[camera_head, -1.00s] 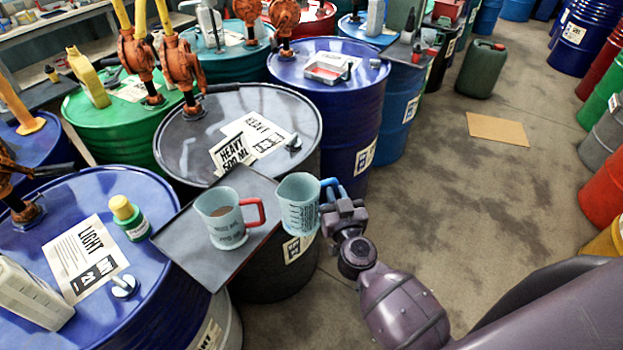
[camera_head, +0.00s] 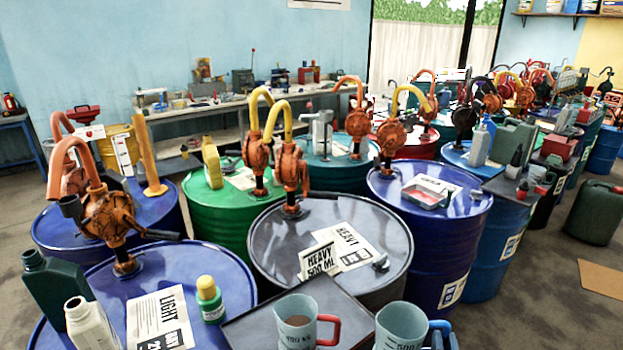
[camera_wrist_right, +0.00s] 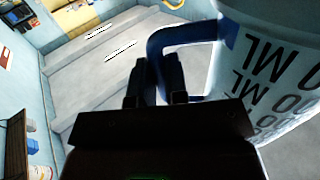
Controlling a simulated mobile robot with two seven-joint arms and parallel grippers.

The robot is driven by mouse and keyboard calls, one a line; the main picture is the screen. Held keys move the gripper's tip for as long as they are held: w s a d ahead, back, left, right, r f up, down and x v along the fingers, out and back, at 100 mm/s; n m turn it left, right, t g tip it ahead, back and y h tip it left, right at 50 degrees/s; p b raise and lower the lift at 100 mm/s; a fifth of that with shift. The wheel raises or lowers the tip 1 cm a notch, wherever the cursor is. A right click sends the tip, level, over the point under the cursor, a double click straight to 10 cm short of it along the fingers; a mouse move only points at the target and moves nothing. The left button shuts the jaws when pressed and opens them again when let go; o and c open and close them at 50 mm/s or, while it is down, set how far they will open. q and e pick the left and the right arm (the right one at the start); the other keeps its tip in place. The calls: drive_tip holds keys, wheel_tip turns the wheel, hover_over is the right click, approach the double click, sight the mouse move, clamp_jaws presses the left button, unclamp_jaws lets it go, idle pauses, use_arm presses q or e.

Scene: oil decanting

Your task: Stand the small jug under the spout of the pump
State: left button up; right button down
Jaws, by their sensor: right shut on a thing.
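A pale blue jug with a blue handle (camera_head: 402,328), marked 500 ML, is at the bottom edge of the head view, its lower part cut off. My right gripper (camera_head: 441,337) is shut on its handle; the right wrist view shows the fingers (camera_wrist_right: 155,82) at the blue handle and the jug wall (camera_wrist_right: 262,70). A similar jug with a red handle (camera_head: 296,322), holding brown liquid, stands on a dark board (camera_head: 255,328). An orange pump with a yellow spout (camera_head: 290,170) stands on the black drum (camera_head: 270,245), with a "HEAVY 500 ML" card (camera_head: 318,263). My left gripper is not in view.
A blue drum with a LIGHT sheet (camera_head: 158,318), another orange pump (camera_head: 110,215), bottles (camera_head: 85,322) and a yellow-capped bottle (camera_head: 209,298) is at left. More drums with pumps crowd behind. Open floor (camera_head: 530,310) lies at right.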

sight(424, 319)
drive_tip(key=a+r+n+y+b, duration=0.1)
drive_tip(key=a+r+y, duration=0.1)
drive_tip(key=a+r+n+y, duration=0.1)
drive_tip(key=a+r+y, duration=0.1)
drive_tip(key=shift+w+a+r+n+t+b, duration=0.2)
drive_tip(key=shift+n+t+b, duration=0.1)
drive_tip(key=shift+b, duration=0.1)
drive_tip(key=shift+w+r, duration=0.15)
drive_tip(key=shift+r, duration=0.05)
drive_tip(key=shift+w+a+r+n+y, duration=0.1)
drive_tip(key=shift+w+r+n+y, duration=0.2)
drive_tip(key=shift+w+r, duration=0.1)
drive_tip(key=shift+s, duration=0.1)
